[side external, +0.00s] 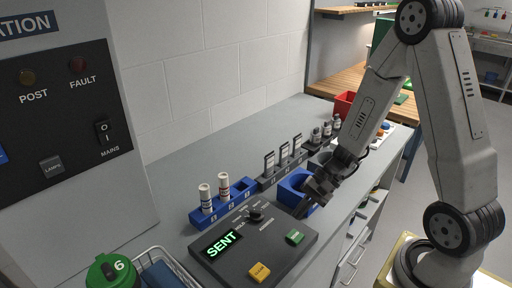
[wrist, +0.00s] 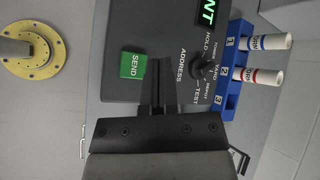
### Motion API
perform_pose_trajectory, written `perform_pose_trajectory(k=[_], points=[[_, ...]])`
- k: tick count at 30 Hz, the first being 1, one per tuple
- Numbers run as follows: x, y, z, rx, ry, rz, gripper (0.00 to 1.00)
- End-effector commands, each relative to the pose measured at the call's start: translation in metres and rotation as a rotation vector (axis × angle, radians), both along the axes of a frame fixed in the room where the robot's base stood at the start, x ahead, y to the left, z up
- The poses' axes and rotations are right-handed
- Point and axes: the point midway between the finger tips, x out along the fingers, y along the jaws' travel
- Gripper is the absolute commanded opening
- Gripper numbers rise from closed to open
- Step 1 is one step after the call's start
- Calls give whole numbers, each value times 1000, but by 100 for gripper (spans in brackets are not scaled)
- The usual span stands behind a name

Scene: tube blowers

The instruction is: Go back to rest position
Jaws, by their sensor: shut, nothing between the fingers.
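My gripper (side external: 302,208) is shut and empty, low over the right far part of the dark control console (side external: 232,264). In the wrist view its closed fingers (wrist: 158,70) point at the console between the green SEND button (wrist: 133,65) and the black address knob (wrist: 203,70). The green button (side external: 295,237) also shows in the side view, just in front of the fingers. I cannot tell whether the fingertips touch the console. The console's display (side external: 221,245) reads SENT in green.
A blue rack (side external: 230,208) with two white tubes stands behind the console. A blue bin (side external: 290,186) is close beside my gripper. Grey holders (side external: 283,165) and dark bottles (side external: 327,132) stand farther back. A green-lidded container (side external: 112,270) is at the front left.

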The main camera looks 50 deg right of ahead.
Motion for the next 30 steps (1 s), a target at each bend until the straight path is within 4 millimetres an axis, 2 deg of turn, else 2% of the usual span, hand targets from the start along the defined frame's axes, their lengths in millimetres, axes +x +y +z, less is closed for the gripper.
perform_pose_trajectory(k=[5, 11, 21, 30], points=[[-2, 2, 0, -14, 2, 20, 0], [-13, 7, 2, -96, 11, 129, 0], [-37, 9, 9, -405, -27, 468, 0], [-34, 3, 27, -707, -178, 743, 0]])
